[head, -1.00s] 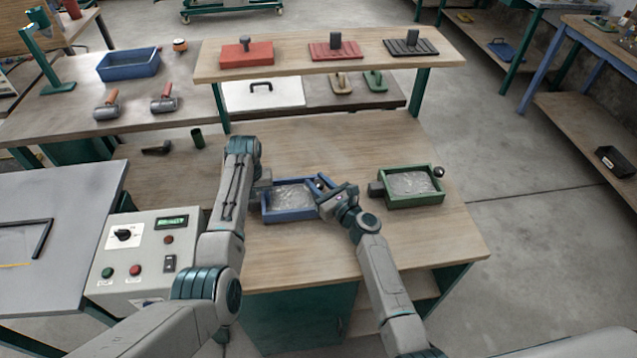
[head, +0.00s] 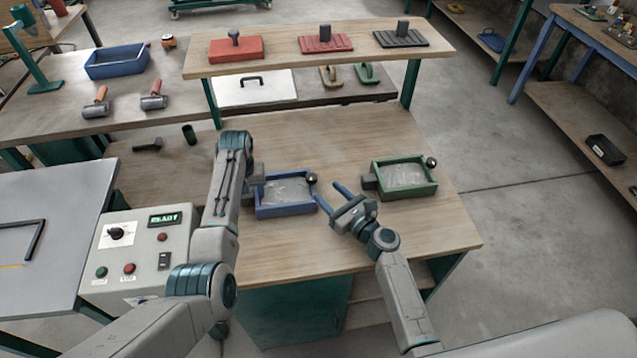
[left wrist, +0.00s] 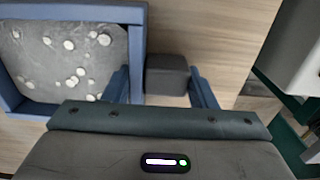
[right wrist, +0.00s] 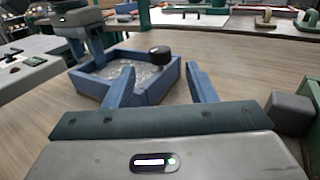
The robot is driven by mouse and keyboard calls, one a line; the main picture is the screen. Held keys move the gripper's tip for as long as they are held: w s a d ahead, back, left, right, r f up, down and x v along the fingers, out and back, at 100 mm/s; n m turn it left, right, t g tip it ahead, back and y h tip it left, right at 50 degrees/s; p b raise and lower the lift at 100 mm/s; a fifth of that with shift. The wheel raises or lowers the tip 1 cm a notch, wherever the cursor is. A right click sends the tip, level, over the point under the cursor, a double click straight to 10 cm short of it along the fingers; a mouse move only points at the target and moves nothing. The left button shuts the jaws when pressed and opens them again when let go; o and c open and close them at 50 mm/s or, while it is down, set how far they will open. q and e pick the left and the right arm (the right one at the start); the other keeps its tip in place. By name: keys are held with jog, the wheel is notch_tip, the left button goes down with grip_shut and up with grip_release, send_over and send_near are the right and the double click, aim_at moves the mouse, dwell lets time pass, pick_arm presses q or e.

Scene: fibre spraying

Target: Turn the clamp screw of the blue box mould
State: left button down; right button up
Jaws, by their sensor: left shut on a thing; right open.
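The blue box mould (head: 287,210), filled with grey speckled material, sits on the wooden bench. Its black ball-ended screw (head: 311,178) stands at the right end; the right wrist view also shows the black knob (right wrist: 160,52) beyond the fingertips. My left gripper (head: 254,183) is shut on the dark grey block (left wrist: 167,75) at the mould's left side, partly hidden by my arm in the head view. My right gripper (head: 332,194) is open and empty, just right of the mould and apart from the knob.
A green box mould (head: 405,182) with its own grey block (head: 368,182) and black knob stands close right of my right gripper. A raised shelf (head: 290,60) with floats crosses behind. A control box (head: 140,255) reading READY stands left. Bench front is clear.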

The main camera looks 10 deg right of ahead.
jog(key=shift+v, duration=1.8)
jog(key=shift+r, duration=0.1)
